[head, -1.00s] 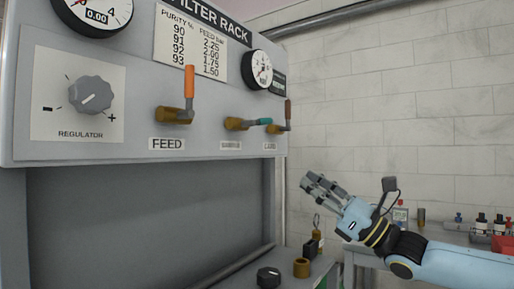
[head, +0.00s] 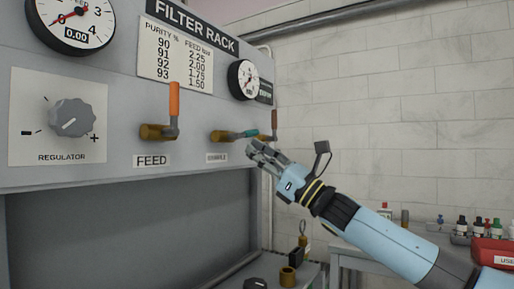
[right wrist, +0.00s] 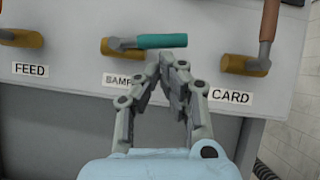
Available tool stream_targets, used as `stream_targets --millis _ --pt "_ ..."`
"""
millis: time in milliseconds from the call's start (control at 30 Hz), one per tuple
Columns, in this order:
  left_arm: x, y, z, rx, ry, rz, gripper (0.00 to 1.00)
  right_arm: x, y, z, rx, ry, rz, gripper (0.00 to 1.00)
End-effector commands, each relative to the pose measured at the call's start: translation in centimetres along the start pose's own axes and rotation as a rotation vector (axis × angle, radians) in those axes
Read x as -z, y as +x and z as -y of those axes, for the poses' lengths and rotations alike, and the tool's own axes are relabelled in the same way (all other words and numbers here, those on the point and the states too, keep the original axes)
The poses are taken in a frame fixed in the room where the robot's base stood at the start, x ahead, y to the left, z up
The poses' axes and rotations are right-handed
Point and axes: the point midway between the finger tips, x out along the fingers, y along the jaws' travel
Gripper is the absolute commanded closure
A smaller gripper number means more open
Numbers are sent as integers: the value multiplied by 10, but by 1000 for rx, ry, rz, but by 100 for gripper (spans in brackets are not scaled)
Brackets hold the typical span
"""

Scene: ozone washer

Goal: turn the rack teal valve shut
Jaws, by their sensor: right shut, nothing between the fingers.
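The teal valve handle (head: 239,134) sits on a brass fitting on the grey filter rack, between the orange-handled FEED valve and a brown-handled valve. Its handle lies level, pointing right. In the right wrist view the teal handle (right wrist: 162,41) is just above the fingertips, over a label partly hidden by a finger. My right gripper (head: 256,148) is shut and empty, just below and right of the teal handle. In the right wrist view my right gripper (right wrist: 168,60) has its fingertips together, close under the handle; I cannot tell whether they touch it. My left gripper is not in view.
The FEED valve (head: 174,110) has its orange handle upright. The brown-handled valve (right wrist: 269,35) stands upright above the CARD label (right wrist: 230,96). A regulator knob (head: 72,118) is at left. A bench with bottles and a red box (head: 493,251) is at right.

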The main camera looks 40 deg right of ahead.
Motion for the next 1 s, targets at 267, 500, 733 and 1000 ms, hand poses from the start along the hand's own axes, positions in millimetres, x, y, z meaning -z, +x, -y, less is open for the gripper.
stream_targets --millis 267,500,733,1000 --pt "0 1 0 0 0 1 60 1 0 0 0 0 0 100" --pt "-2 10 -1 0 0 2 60 1 -1 1 -18 -28 0 100" --pt "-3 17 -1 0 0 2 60 -1 1 3 -38 -59 0 100" --pt "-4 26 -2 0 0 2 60 -3 2 4 -64 -97 1 100"
